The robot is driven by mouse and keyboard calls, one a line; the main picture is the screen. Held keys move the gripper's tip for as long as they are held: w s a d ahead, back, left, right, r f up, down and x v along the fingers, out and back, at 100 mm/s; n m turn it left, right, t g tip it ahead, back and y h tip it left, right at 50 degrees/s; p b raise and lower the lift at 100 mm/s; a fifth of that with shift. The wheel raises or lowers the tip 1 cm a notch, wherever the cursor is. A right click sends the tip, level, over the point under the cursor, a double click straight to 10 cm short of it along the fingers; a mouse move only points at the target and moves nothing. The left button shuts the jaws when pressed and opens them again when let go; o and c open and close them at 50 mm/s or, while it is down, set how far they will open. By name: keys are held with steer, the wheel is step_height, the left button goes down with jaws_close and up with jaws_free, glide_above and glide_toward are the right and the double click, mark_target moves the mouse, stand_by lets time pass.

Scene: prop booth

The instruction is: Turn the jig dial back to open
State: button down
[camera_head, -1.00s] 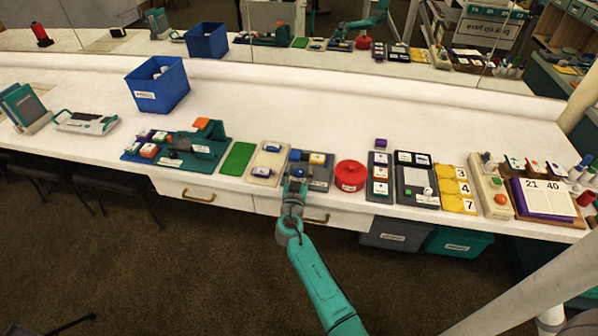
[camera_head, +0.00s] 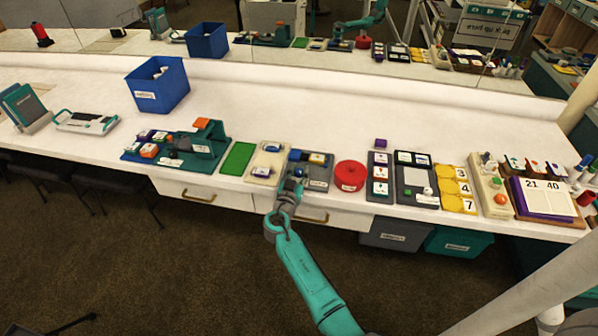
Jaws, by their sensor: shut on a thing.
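The jig is a dark grey board (camera_head: 319,184) near the front edge of the white counter, with a blue block and an orange-yellow block (camera_head: 318,158) along its back. My gripper (camera_head: 297,178) is over the left front part of this board, shut on a small blue part that I take to be the jig dial (camera_head: 299,171). The gripper hides much of the dial, and its markings are too small to read, so its setting cannot be told.
A round red pot (camera_head: 349,175) stands just right of the jig. A beige tray (camera_head: 267,165) and a green mat (camera_head: 237,159) lie to its left. A blue bin (camera_head: 160,88) stands farther back. The counter behind the jig is clear.

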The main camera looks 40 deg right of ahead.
steer(key=shift+m+g+h, duration=1)
steer(key=shift+m+g, duration=0.4)
steer(key=shift+g, duration=0.5)
steer(key=c, duration=0.8)
jaws_free()
steer(key=v, duration=1.2)
